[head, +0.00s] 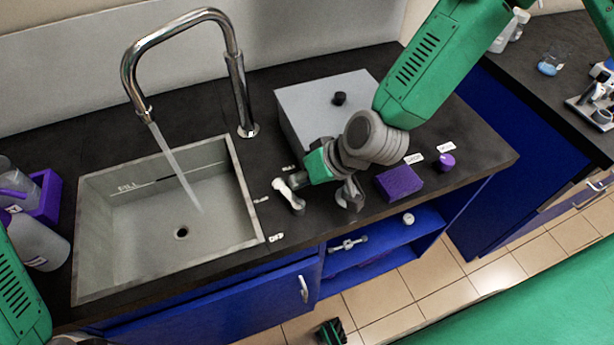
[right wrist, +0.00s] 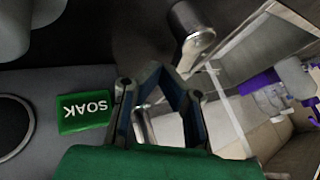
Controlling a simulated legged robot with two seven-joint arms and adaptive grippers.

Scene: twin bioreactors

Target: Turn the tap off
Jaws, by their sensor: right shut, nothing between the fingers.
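Water runs from the curved chrome tap (head: 237,75) into the grey sink (head: 93,235). The tap's pale lever (head: 290,192) stands on the counter right of the sink, among small white labels. My right gripper (head: 297,181) is beside this lever, its fingers partly hidden by the arm. In the right wrist view its fingers (right wrist: 165,72) are shut and empty, close to a chrome cylindrical part (right wrist: 195,38). I cannot tell whether they touch it. A green and dark part at the bottom edge looks like my left gripper (head: 332,332); its fingers are unclear.
A grey box with a black knob (head: 339,98) stands behind my right gripper. A purple sponge (head: 399,182) and purple knob (head: 445,162) are to its right. A green SOAK label (right wrist: 84,112) shows in the wrist view. Bottles and a purple holder (head: 47,197) stand left of the sink.

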